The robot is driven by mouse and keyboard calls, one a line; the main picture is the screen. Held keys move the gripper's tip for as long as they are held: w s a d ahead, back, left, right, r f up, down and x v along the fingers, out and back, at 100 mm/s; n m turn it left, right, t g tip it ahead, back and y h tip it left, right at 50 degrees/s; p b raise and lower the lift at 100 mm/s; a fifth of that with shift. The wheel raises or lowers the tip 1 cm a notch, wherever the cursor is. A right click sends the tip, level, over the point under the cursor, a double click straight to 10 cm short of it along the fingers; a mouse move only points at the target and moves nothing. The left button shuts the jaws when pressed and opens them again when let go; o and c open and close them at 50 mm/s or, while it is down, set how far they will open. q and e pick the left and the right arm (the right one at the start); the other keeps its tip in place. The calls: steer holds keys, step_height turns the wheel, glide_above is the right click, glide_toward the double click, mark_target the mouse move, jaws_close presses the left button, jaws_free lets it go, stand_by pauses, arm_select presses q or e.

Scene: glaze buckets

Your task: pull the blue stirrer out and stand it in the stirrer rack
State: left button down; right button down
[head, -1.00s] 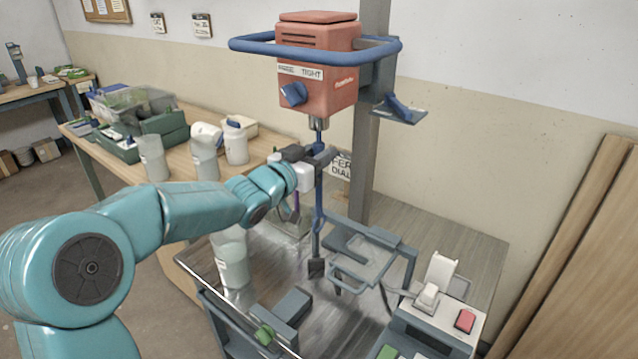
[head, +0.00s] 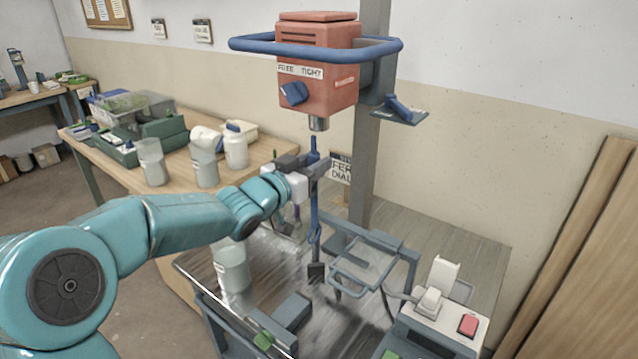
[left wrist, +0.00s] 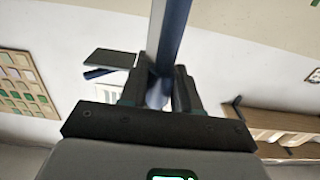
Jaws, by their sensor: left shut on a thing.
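The blue stirrer (head: 315,222) is upright below the red mixer head (head: 318,75), with a dark paddle at its lower end. Its top end is just under the metal chuck, with a small gap showing. My left gripper (head: 313,174) is shut on the upper part of its shaft. In the left wrist view the blue shaft (left wrist: 170,40) stands between the fingers of the left gripper (left wrist: 163,88). I cannot tell for sure which thing is the stirrer rack. My right gripper is out of view.
A blue ring guard (head: 250,47) surrounds the mixer head. A grey frame (head: 410,270) stands right of the paddle. A translucent bucket (head: 232,268) stands left of it. A control box (head: 440,318) with a red button is at front right. Several containers stand on the wooden table (head: 125,170) behind.

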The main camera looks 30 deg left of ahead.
arm_select(q)
steer(key=s, duration=0.9)
steer(key=shift+s+a+b, duration=0.15)
steer(key=shift+a+b, duration=0.15)
steer(key=shift+a, duration=0.1)
stand_by(0.4)
steer(key=shift+r, duration=0.1)
